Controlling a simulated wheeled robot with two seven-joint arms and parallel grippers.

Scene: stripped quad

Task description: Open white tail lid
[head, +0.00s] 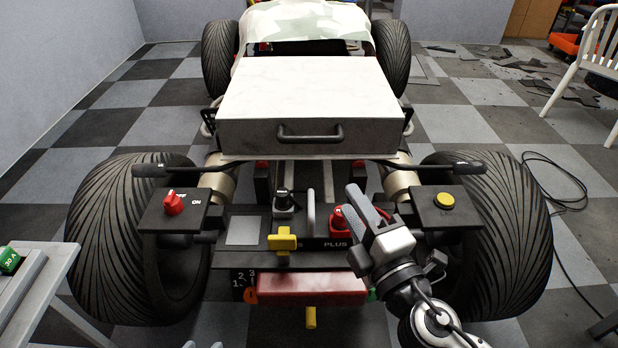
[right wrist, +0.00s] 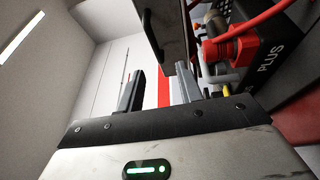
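The white tail lid (head: 305,85) lies flat and looks closed on the rear of the quad. Its grey front face (head: 240,135) carries a black bar handle (head: 310,133). In the right wrist view the handle (right wrist: 150,30) shows at the top, beyond the fingers. My right gripper (head: 366,205) is below and to the right of the handle, apart from it, near the red plug (head: 340,219). In the right wrist view its two fingers (right wrist: 158,90) stand apart with nothing between them. Only small grey tips, probably my left gripper (head: 204,345), show at the bottom edge.
Black bars (head: 165,170) stick out below the lid on both sides. A red switch (head: 174,203), a yellow button (head: 444,201) and a yellow T-handle (head: 283,240) sit on the rear deck. Large tyres (head: 500,240) flank it. A grey table (head: 35,285) stands at left.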

